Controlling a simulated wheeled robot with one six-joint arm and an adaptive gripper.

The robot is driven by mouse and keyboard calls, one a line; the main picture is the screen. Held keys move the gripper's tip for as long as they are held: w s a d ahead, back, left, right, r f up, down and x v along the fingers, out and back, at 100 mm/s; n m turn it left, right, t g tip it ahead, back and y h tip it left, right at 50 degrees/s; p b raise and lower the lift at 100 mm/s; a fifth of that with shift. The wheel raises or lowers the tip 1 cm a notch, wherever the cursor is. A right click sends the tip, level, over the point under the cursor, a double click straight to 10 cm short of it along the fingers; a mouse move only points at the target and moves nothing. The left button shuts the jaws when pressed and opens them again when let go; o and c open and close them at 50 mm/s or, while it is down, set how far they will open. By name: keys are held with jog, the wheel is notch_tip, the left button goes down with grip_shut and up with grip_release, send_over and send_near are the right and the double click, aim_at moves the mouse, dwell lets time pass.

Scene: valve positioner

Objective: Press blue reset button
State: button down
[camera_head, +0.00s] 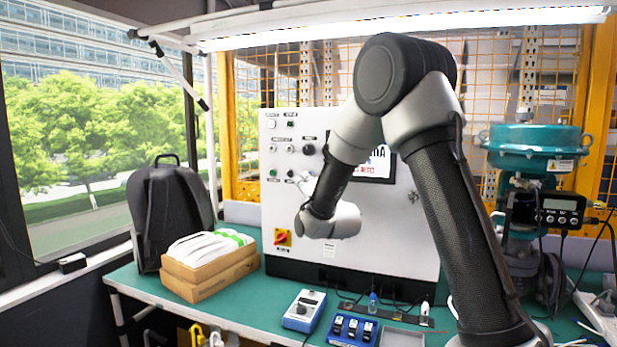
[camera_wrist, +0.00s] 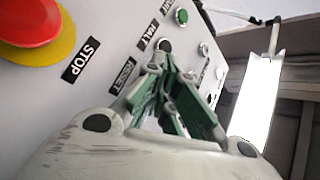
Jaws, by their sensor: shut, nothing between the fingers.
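The white control panel (camera_head: 400,240) stands upright at the back of the bench. In the wrist view, a RESET label (camera_wrist: 123,75) is on the panel left of my gripper (camera_wrist: 185,110). I see no blue button; the spot beside the label is covered by my fingers. My gripper has green-padded fingers, shut and empty, with the tips close to the panel face. I cannot tell whether they touch it. In the head view my gripper (camera_head: 303,180) is in front of the panel's lower left controls, partly hidden by my wrist.
A red stop button (camera_wrist: 28,20) on a yellow ring sits left of the fingers, above a STOP label (camera_wrist: 81,60). A dark button (camera_wrist: 165,45) and a green button (camera_wrist: 182,15) lie beyond.

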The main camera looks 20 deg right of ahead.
jog(key=shift+w+d, duration=0.2)
jog(key=shift+w, duration=0.15)
dwell(0.3)
jog(key=shift+s, duration=0.1)
jog(key=shift+s+a, duration=0.45)
jog(key=shift+s, duration=0.15)
dwell(0.3)
jog(key=s+a, duration=0.1)
jog(key=s, duration=0.1)
jog(key=s+a, duration=0.2)
dwell(0.4)
dwell(0.4)
